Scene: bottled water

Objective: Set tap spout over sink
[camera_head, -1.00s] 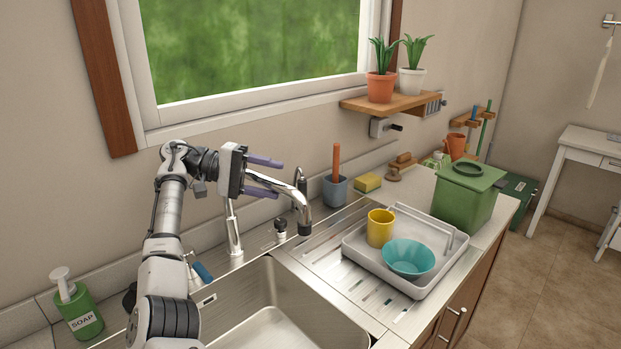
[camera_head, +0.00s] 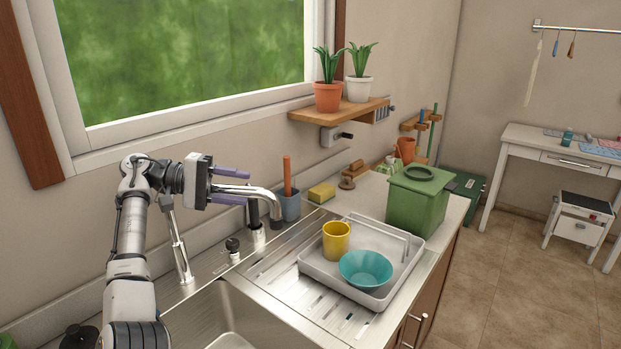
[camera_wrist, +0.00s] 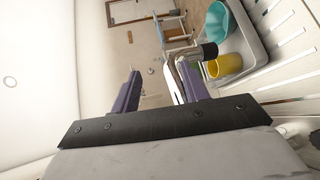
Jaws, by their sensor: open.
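The chrome tap has an upright body (camera_head: 178,248) at the sink's back edge. Its curved spout (camera_head: 268,197) points right in the head view, with its downturned end above the drainboard side rather than the basin. The spout's dark end also shows in the wrist view (camera_wrist: 208,51). My gripper (camera_head: 248,185) is open beside the spout, level with its upper part; it hides part of the spout. In the wrist view my gripper (camera_wrist: 160,72) has the spout close by its right finger; I cannot tell whether they touch. The sink (camera_head: 205,312) is partly cut off below.
A drying tray (camera_head: 398,272) with a yellow mug (camera_head: 336,240) and teal bowl (camera_head: 366,268) stands on the drainboard (camera_head: 290,290). A blue cup (camera_head: 288,206) with an orange-handled tool is behind the spout. A green bin (camera_head: 415,203) stands farther right. A shelf (camera_head: 345,112) holds potted plants.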

